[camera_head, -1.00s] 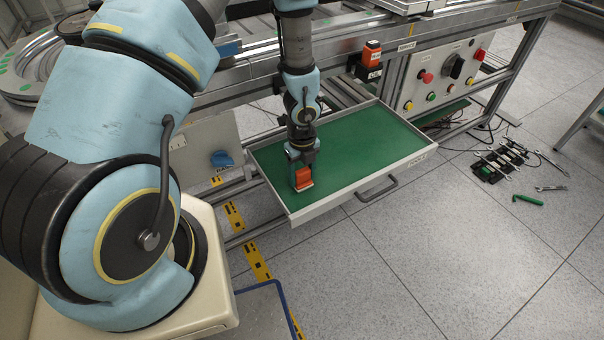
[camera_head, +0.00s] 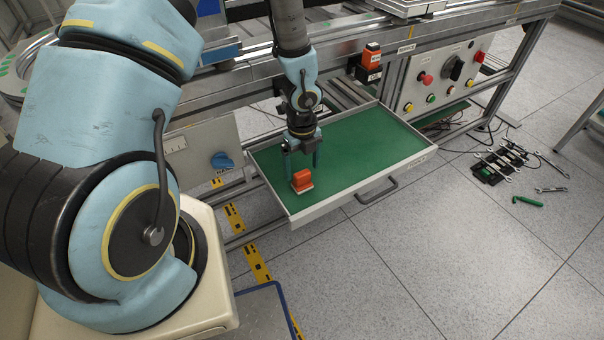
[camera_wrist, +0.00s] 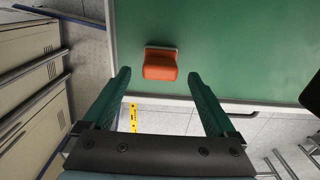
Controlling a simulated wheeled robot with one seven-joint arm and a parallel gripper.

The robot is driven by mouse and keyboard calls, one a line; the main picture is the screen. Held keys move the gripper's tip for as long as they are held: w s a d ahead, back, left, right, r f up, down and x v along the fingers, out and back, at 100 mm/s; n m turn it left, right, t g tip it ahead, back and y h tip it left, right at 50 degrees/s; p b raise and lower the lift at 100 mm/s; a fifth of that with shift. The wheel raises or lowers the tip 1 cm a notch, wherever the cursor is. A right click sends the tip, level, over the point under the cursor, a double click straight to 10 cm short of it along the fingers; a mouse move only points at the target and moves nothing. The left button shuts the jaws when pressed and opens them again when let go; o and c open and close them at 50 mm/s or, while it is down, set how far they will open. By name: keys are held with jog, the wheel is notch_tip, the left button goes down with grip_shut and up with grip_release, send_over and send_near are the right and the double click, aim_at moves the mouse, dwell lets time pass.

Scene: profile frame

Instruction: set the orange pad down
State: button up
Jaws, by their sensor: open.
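The orange pad (camera_head: 302,180) stands on the green floor of the open drawer (camera_head: 362,150), near the drawer's left front corner. It has a pale base along one side. In the wrist view the orange pad (camera_wrist: 160,64) lies beyond the fingertips, with green drawer floor around it. My gripper (camera_head: 302,168) is open and empty, above and just behind the pad. In the wrist view my gripper's (camera_wrist: 158,78) two fingers are wide apart and do not touch the pad.
The drawer's pale rim and front handle (camera_head: 378,191) face the open floor. The drawer's right and back parts are bare. A control panel (camera_head: 445,75) with buttons is at the right. Another orange device (camera_head: 371,55) sits on the frame behind. Tools (camera_head: 505,162) lie on the floor at right.

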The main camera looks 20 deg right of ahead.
aim_at(302, 173)
notch_tip(302, 173, up, 8)
jog(key=shift+p, duration=0.4)
jog(key=a+r+n, duration=0.9)
jog(key=a+n, duration=0.3)
jog(key=n, duration=0.4)
jog(key=a+r+n+t, duration=0.1)
jog(key=a+r+n, duration=0.8)
jog(key=a+n, duration=0.4)
jog(key=n, duration=0.3)
jog(key=shift+w+a+n+t, duration=0.2)
jog(key=shift+w+n+t, duration=0.1)
jog(key=shift+n, duration=0.1)
